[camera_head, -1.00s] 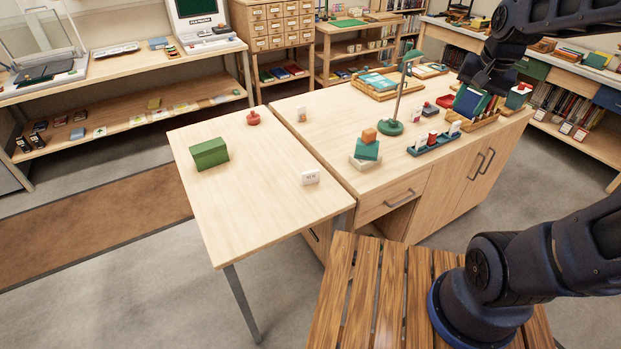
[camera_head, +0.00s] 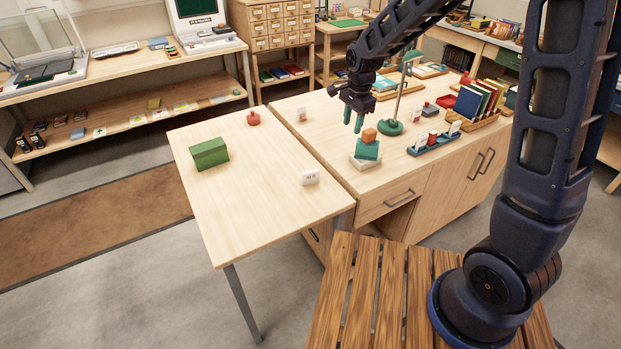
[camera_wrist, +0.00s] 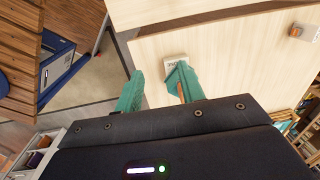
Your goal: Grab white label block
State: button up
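A white label block (camera_head: 310,177) with dark marks stands on the light wooden side table, near its right edge. It also shows in the wrist view (camera_wrist: 175,60), just beyond the tip of the right finger. My gripper (camera_head: 353,118) points down above the main desk, to the right of and higher than the label block. In the wrist view its two teal fingers (camera_wrist: 160,75) are apart with nothing between them.
A green box (camera_head: 209,153) and a red object (camera_head: 253,118) sit on the side table (camera_head: 245,205), whose middle is clear.

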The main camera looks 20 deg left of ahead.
aim_at(310, 172)
jog(key=s+a+f, duration=0.1)
jog(key=a+f, duration=0.2)
jog(key=a, duration=0.1)
jog(key=s+a+f+m, duration=0.1)
jog(key=s+a+f, duration=0.1)
jog(key=a+f, duration=0.2)
jog(key=s+a+f+m, duration=0.1)
jog(key=a+f, duration=0.3)
jog(key=shift+s+a+f+g+h, duration=0.15)
jog(key=shift+a+f+g+h, duration=0.15)
jog(key=shift+h, duration=0.1)
notch_tip(310, 172, down, 5)
jog(key=shift+f, duration=0.15)
jog(key=shift+w+d+f, duration=0.1)
jog(key=shift+f, duration=1.3)
jog(key=shift+w+f, duration=0.1)
jog(key=shift+f, duration=1.25)
grip_shut()
